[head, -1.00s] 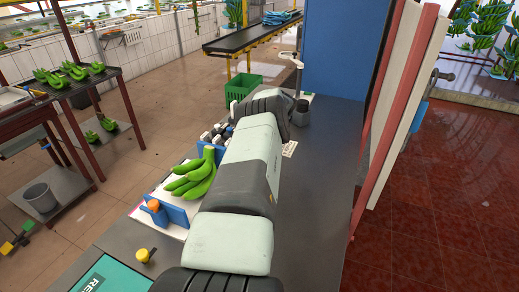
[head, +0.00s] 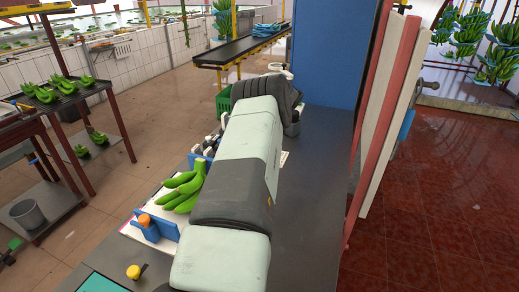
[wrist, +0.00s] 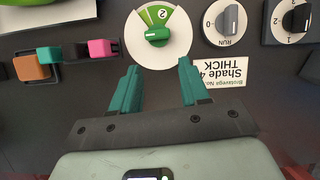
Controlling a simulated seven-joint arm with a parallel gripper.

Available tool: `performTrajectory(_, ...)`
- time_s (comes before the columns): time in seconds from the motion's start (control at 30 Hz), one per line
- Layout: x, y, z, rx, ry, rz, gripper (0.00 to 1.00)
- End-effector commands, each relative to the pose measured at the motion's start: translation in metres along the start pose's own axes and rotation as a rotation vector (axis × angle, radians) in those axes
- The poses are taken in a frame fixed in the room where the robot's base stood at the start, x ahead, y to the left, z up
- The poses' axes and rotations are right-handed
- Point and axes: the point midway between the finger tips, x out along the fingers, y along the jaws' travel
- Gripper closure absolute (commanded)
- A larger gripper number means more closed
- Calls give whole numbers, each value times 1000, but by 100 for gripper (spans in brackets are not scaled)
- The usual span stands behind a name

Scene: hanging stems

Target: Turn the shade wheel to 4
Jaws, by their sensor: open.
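The shade wheel (wrist: 158,38) is a round white dial with a green segmented sector and a green knob at its middle, at the top of the wrist view. A "2" shows on its upper sector; other marks are hard to read. My gripper (wrist: 158,75) has two teal fingers spread apart, with nothing between them. The fingertips are just below the dial in the wrist view, apart from the knob. A white card (wrist: 219,70) reading "Shade 4 THICK", upside down, lies right of the fingers. In the head view my arm hides the wheel and gripper.
Right of the wheel are a RUN knob (wrist: 231,20) and a black knob (wrist: 297,18). Orange, green and pink blocks (wrist: 65,55) sit to its left. In the head view green bananas (head: 185,187) lie left of my arm; the dark bench (head: 315,190) is clear to its right.

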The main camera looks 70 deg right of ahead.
Motion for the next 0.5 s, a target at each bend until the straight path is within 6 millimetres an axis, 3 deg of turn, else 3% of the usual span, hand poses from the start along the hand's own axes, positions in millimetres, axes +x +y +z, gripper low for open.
performTrajectory(0.03, 1, 1, -15, -41, -4, -11, 63)
performTrajectory(0.23, 10, 12, -70, -453, 2, -104, 94)
performTrajectory(0.3, 12, 19, -80, -640, 17, -141, 100)
performTrajectory(0.5, 6, 33, -82, -1193, 101, -258, 100)
